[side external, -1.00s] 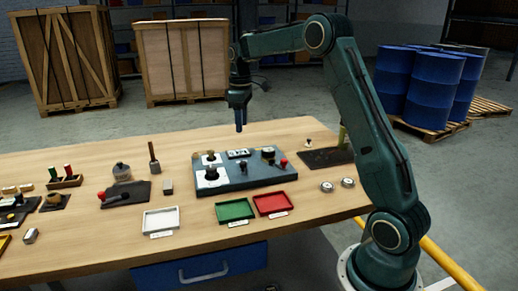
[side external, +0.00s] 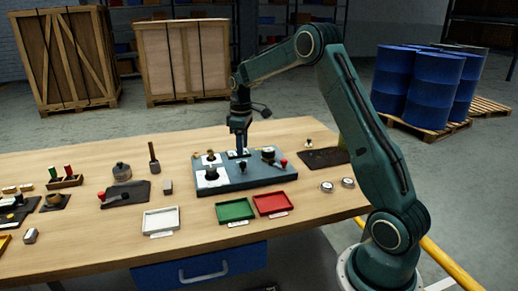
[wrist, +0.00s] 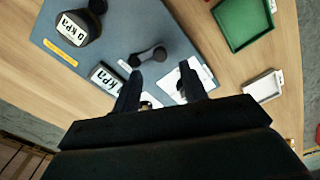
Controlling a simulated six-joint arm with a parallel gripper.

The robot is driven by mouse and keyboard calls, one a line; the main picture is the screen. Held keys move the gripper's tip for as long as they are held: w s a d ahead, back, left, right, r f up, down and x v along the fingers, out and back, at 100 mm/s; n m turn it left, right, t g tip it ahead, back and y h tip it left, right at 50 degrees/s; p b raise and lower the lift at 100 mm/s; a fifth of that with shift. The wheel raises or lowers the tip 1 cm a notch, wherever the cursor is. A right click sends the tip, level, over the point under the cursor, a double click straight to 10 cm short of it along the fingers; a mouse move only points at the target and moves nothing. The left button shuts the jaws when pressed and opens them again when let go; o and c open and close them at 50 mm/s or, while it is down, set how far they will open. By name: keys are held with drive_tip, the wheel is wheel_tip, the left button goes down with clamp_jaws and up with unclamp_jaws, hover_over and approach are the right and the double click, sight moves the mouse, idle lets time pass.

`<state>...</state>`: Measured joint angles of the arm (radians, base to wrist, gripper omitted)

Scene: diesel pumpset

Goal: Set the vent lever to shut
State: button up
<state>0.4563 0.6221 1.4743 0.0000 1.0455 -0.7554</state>
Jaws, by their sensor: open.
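The blue-grey panel (side external: 240,182) lies on the wooden table and carries several fittings. A small dark lever-like handle with a rounded end (wrist: 148,57) sits on it in the wrist view, beside a kPa display (wrist: 105,77). I take it for the vent lever, but no label I can read confirms this. My gripper (side external: 240,150) points down over the back middle of the panel. In the wrist view my gripper (wrist: 160,75) has its fingers apart with nothing held, and the handle shows just beyond the fingertips. Whether a finger touches it I cannot tell.
A dark round gauge (wrist: 75,27) and a white plate (wrist: 190,75) flank the handle. Green (side external: 235,210), red (side external: 273,204) and white (side external: 161,221) trays stand in front of the panel. A red-knobbed lever on a dark plate (side external: 125,193) lies left.

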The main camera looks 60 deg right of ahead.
sight(243, 163)
drive_tip(key=shift+f, duration=2.95)
clamp_jaws()
